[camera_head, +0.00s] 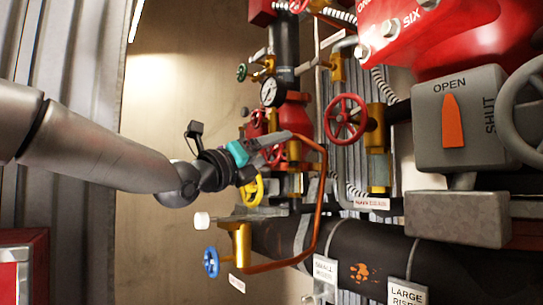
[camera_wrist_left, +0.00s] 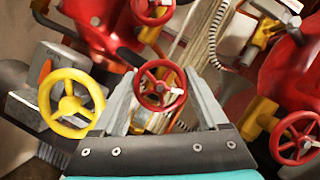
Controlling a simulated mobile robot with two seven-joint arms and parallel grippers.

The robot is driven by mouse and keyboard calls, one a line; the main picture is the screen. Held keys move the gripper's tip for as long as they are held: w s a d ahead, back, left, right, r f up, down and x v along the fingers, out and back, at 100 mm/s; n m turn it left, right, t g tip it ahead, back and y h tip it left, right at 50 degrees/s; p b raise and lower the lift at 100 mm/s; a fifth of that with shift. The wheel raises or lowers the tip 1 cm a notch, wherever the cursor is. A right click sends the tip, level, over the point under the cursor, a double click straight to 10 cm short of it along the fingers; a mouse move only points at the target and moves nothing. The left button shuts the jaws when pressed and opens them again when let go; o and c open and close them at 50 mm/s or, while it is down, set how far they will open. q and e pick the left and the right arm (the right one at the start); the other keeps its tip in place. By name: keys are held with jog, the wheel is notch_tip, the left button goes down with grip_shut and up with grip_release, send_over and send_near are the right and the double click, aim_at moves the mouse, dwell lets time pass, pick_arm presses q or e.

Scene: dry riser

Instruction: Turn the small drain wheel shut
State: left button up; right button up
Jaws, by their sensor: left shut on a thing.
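My left gripper (camera_head: 278,143) reaches in from the left, among the pipes in the middle of the head view. In the left wrist view its two grey fingers (camera_wrist_left: 160,84) are on either side of a small red wheel (camera_wrist_left: 163,87) and shut on its rim. In the head view this wheel is mostly hidden behind the fingers. No readable label on it tells whether it is the drain wheel. My right gripper is not in view.
A yellow wheel (camera_head: 252,190) sits just below my gripper, and a blue wheel (camera_head: 210,262) is lower left. A larger red wheel (camera_head: 346,118) is to the right. A copper pipe (camera_head: 319,200) bends close by. A grey OPEN/SHUT box (camera_head: 461,120) stands right.

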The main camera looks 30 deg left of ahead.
aim_at(270, 150)
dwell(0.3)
pick_arm(q)
jog(key=o, duration=1.3)
jog(key=b+v, duration=0.1)
jog(key=v, duration=0.4)
jog(key=shift+s+f+b, duration=0.15)
jog(key=shift+s+b, duration=0.2)
jog(key=shift+b, duration=0.05)
jog(key=shift+v, duration=0.9)
